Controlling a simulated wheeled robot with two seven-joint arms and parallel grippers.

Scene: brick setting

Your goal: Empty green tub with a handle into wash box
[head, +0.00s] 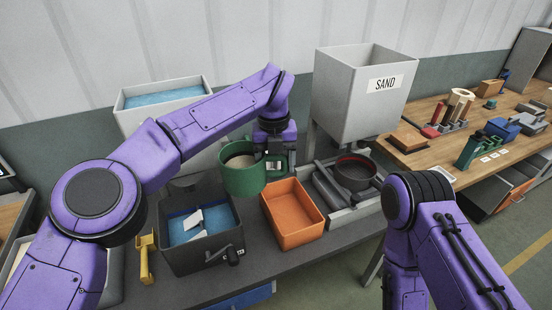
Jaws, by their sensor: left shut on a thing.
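The green tub (240,180) is upright at the middle of the bench, with pale, sand-like material inside. My left gripper (274,160) points down at the tub's right side and is shut on it, apparently at the handle. The fingertips are partly hidden, and I cannot tell whether the tub touches the bench. A dark grey box (183,262) with a blue inside and white pieces in it stands in front and left of the tub; it looks like the wash box. My right arm is at the right, with its gripper out of sight.
An orange tray (294,238) lies right of the dark box. A round dark sieve (355,172) sits in a grey frame behind it. A SAND hopper (358,105) stands at the back. A yellow scoop (146,262) is at the left. A pale bin (130,120) with blue contents is behind.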

